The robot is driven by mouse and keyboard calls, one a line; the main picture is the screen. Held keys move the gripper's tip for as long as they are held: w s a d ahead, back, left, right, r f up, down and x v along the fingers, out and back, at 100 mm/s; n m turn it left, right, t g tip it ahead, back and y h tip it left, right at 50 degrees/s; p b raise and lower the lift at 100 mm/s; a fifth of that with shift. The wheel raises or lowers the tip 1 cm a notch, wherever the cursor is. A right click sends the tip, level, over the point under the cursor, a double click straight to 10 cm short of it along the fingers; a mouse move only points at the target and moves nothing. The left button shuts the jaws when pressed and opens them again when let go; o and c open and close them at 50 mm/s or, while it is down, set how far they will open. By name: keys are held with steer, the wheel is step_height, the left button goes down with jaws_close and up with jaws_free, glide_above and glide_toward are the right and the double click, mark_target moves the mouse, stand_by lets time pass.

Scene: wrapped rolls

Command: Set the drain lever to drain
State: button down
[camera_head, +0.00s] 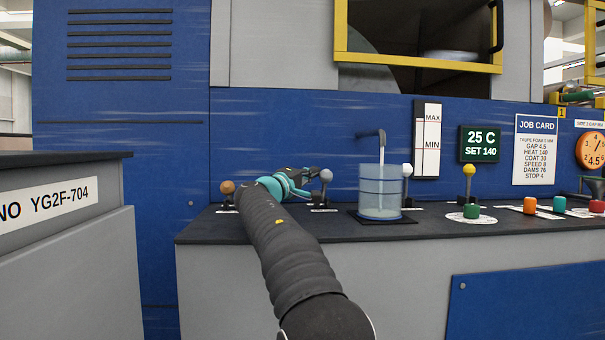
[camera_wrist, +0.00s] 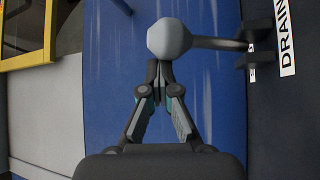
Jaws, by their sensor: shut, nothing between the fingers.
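The drain lever is a grey ball knob (camera_head: 326,175) on a dark stem, standing on the counter just right of my gripper in the head view. In the wrist view its knob (camera_wrist: 169,39) is large and close, with the stem running right to a base beside a white label reading DRAIN (camera_wrist: 287,45). My gripper (camera_wrist: 158,76) is shut and empty. Its fingertips point at the knob and appear right beside it; whether they touch it I cannot tell. In the head view my gripper (camera_head: 314,172) partly hides the area left of the lever.
A brown-knobbed lever (camera_head: 227,187) stands left. A clear water container (camera_head: 380,193) under a spout stands right of the drain lever, with a white-knobbed lever (camera_head: 407,170) and a yellow-knobbed lever (camera_head: 469,170) beyond. The blue panel (camera_head: 270,130) rises behind the counter (camera_head: 420,235).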

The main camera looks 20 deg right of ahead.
steer(key=v, duration=0.6)
steer(key=shift+s+a, duration=0.2)
steer(key=shift+a, duration=0.1)
steer(key=shift+s+a+f, duration=0.15)
steer(key=shift+s+a, duration=0.05)
steer(key=shift+a, duration=0.1)
